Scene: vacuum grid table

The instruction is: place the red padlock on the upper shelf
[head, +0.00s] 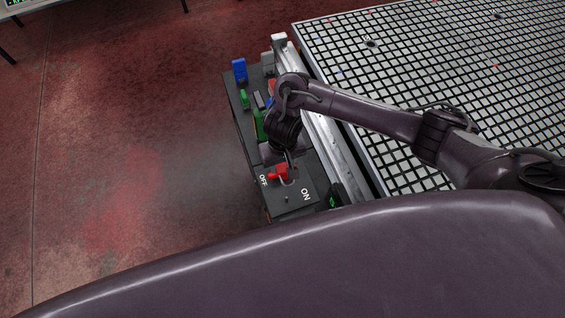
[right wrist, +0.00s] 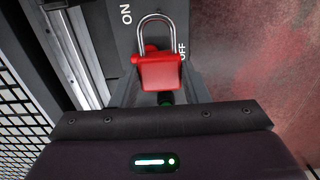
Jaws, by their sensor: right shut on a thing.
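The red padlock (right wrist: 160,72) shows in the right wrist view, with its silver shackle pointing up the picture toward the panel. My right gripper (right wrist: 164,90) is shut on its body, a grey finger on each side. In the head view my right gripper (head: 289,160) is over the ON/OFF end of a dark panel unit (head: 292,202). A red part (head: 278,173) shows beside it there; I cannot tell how much is padlock or switch. Whether the shackle touches the switch is unclear. The upper shelf is not clearly distinguishable. My left gripper is not in view.
Blue (head: 239,69) and green (head: 244,98) items stand on the far part of the unit, with other small items partly hidden by my arm. The white grid table (head: 430,60) and its metal rail (head: 325,130) lie to the right. The red floor (head: 130,130) at left is clear.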

